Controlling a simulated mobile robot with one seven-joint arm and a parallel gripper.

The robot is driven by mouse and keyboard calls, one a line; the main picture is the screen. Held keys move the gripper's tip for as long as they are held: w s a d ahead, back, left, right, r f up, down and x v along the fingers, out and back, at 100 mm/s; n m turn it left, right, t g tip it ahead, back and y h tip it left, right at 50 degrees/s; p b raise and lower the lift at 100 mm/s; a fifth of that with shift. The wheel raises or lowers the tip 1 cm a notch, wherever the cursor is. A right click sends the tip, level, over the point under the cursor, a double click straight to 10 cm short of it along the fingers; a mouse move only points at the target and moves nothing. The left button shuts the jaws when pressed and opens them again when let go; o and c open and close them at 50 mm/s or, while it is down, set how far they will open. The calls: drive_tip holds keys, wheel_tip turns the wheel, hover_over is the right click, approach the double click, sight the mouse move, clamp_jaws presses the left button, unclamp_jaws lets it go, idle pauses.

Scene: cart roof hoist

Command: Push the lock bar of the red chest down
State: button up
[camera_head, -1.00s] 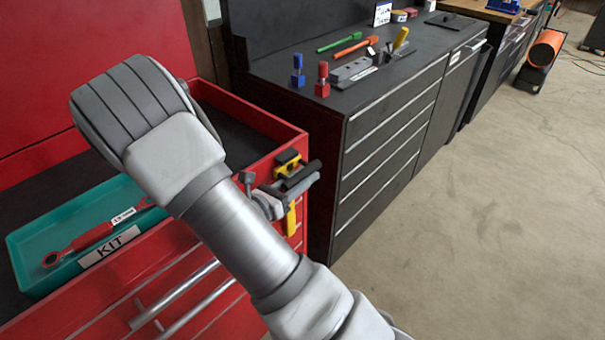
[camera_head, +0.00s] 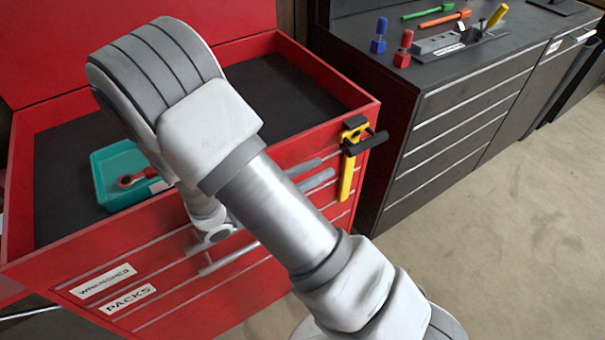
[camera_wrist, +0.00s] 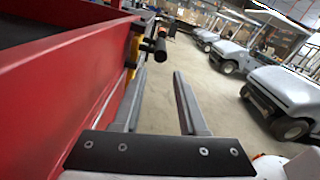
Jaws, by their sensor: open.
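The red chest (camera_head: 372,108) stands with its lid up. Its lock bar (camera_head: 347,175) is a yellow upright strip at the right end of the drawer front, with a black clip on top and a black handle (camera_head: 368,143) sticking out. In the wrist view the lock bar (camera_wrist: 133,50) and handle are ahead, just beyond the fingertips. My gripper (camera_wrist: 159,74) is open and empty, its two grey fingers pointing along the chest front toward the bar. In the head view the fingers (camera_head: 326,171) show left of the bar, apart from it; my arm hides part of the drawers.
A teal tray (camera_head: 108,187) with a red wrench lies in the chest's top. A dark cabinet (camera_head: 455,125) with small tools on it stands close to the right. Open floor (camera_head: 500,250) lies in front. White carts (camera_wrist: 285,95) are far off in the wrist view.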

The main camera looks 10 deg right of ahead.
drive_tip(key=shift+v, duration=1.6)
drive_tip(key=s+d+r+m+g+y+p, duration=0.3)
drive_tip(key=s+d+r+m+g+y, duration=0.45)
drive_tip(key=r+m, duration=0.4)
drive_tip(key=s+a+r+m+t+y+p, duration=0.1)
drive_tip(key=s+r+m+t+y+p, duration=0.1)
drive_tip(key=r+m, duration=0.4)
drive_tip(key=s+a+r+m+t+y+p, duration=0.1)
drive_tip(key=s+a+r+m+t+y, duration=0.1)
drive_tip(key=r+m+t+y, duration=0.3)
drive_tip(key=shift+s+a+r+m+y+p, duration=0.4)
drive_tip(key=shift+s+r+m+y, duration=0.35)
drive_tip(key=shift+y, duration=0.5)
drive_tip(key=shift+w+f, duration=0.1)
drive_tip(key=shift+f, duration=0.15)
